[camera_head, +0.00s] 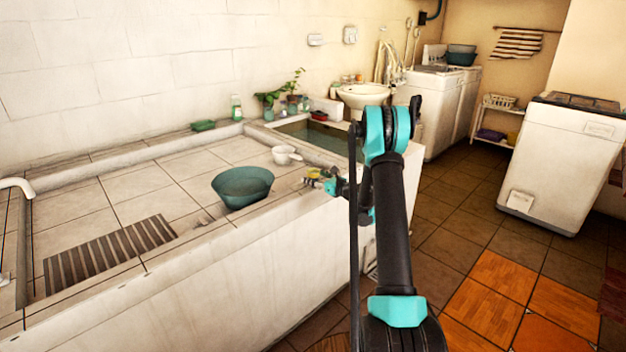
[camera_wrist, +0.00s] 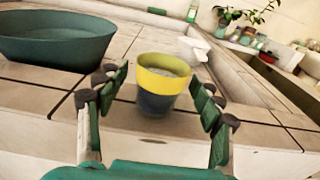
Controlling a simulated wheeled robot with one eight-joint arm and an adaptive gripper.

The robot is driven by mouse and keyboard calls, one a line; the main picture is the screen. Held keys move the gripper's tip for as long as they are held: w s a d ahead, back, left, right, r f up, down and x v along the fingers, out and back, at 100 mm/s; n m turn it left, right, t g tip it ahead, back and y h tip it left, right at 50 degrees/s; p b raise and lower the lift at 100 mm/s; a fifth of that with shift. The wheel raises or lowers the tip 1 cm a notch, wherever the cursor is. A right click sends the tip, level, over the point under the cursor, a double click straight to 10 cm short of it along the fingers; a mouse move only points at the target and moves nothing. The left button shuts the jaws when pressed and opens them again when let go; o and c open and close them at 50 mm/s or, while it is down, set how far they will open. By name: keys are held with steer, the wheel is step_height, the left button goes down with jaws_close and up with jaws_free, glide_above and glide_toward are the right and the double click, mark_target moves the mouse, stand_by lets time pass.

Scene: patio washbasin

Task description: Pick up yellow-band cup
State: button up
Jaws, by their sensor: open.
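The yellow-band cup (camera_wrist: 163,86) stands upright on the tiled counter in the wrist view. It has a yellow upper band and a dark blue-grey lower part. My gripper (camera_wrist: 162,96) is open, with one finger to the left of the cup and one to the right. The cup appears between or just beyond the fingertips, and I see no contact. In the head view my gripper (camera_head: 322,181) is at the counter's front edge, and a small yellow part of the cup (camera_head: 313,172) shows beside it; the rest is hard to make out.
A teal basin (camera_head: 242,187) stands left of the cup, close to the left finger in the wrist view (camera_wrist: 52,42). A white dipper (camera_head: 285,154) lies behind the cup. A water trough (camera_head: 320,137) and potted plants (camera_head: 292,100) are farther back. Bare tiles (camera_head: 150,172) lie farther left.

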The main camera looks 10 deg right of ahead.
steer(key=shift+w+a, duration=0.2)
steer(key=c, duration=1.4)
steer(key=shift+r, duration=0.1)
